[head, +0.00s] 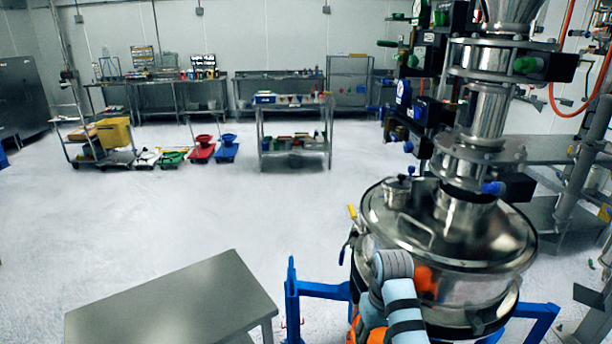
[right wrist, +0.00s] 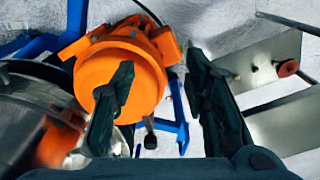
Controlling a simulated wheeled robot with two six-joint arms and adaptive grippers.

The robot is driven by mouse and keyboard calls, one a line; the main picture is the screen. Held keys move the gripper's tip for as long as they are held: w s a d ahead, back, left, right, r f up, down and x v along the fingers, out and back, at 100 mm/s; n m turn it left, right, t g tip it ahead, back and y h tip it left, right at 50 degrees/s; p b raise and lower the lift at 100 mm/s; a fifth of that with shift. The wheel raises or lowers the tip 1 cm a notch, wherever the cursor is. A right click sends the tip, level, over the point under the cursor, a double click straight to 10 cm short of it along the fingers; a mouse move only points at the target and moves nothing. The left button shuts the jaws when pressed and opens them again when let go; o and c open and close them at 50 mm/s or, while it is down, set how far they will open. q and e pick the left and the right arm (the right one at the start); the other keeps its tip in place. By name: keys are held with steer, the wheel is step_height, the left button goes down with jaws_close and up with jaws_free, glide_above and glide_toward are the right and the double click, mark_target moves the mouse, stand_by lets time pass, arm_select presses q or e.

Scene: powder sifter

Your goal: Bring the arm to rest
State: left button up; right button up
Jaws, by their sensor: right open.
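My right arm (head: 400,300), light blue with grey and black bands, rises from the bottom of the head view in front of the steel sifter (head: 450,230). My right gripper (right wrist: 159,62) shows only in the right wrist view. Its two dark fingers are spread apart with nothing held between them. A round orange motor-like part (right wrist: 125,72) lies beyond and partly behind the left finger. I cannot tell whether the finger touches it. The sifter's shiny steel side also shows at the left of the right wrist view (right wrist: 30,110). My left arm and gripper are in neither view.
A blue frame (head: 318,291) stands around the sifter. A bare steel table (head: 180,305) is at the lower left. A wheeled shelf (head: 293,115) and scoops and bins stand farther back. Open white floor lies between. Pipes and valves rise above the sifter.

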steer(key=s+d+f+m+t, duration=0.1)
steer(key=s+d+f, duration=0.5)
steer(key=s+f, duration=0.4)
steer(key=s+d+r+t+h, duration=0.1)
steer(key=s+d, duration=0.1)
steer(key=s, duration=0.7)
steer(key=s+d+r+t, duration=0.1)
steer(key=s+d, duration=0.1)
steer(key=s, duration=0.8)
step_height(320, 180, down, 22)
steer(key=s+d+f+g+b, duration=0.1)
steer(key=d+b, duration=0.1)
steer(key=b, duration=0.1)
steer(key=s+f+g+b, duration=0.1)
steer(key=s+f+b, duration=0.1)
steer(key=s+f, duration=1.2)
steer(key=shift+m+b, duration=0.3)
steer(key=shift+b, duration=0.1)
